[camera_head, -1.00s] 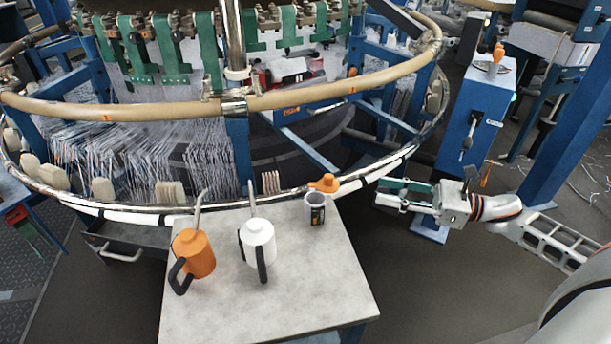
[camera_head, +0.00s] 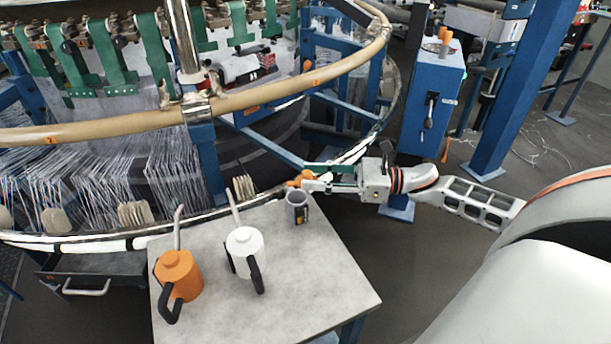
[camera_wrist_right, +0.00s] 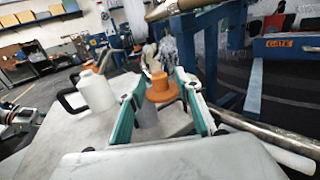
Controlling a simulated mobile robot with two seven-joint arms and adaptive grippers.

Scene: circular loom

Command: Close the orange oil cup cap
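The orange oil cup cap (camera_head: 302,179) is by the far right corner of the table, just behind the grey cup (camera_head: 297,210) with a dark label. My right gripper (camera_head: 309,177) reaches it from the right. In the right wrist view the cap (camera_wrist_right: 161,90) lies between the two green finger pads, with gaps on both sides; the gripper (camera_wrist_right: 158,95) is open. The cup (camera_wrist_right: 148,120) shows partly below the cap. Whether the cap touches the cup is unclear. My left gripper is out of view.
An orange oil can (camera_head: 180,275) and a white oil can (camera_head: 243,250) stand on the grey table (camera_head: 320,270) left of the cup. The loom's metal ring (camera_head: 215,215) runs close behind the table. The table's front right is clear.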

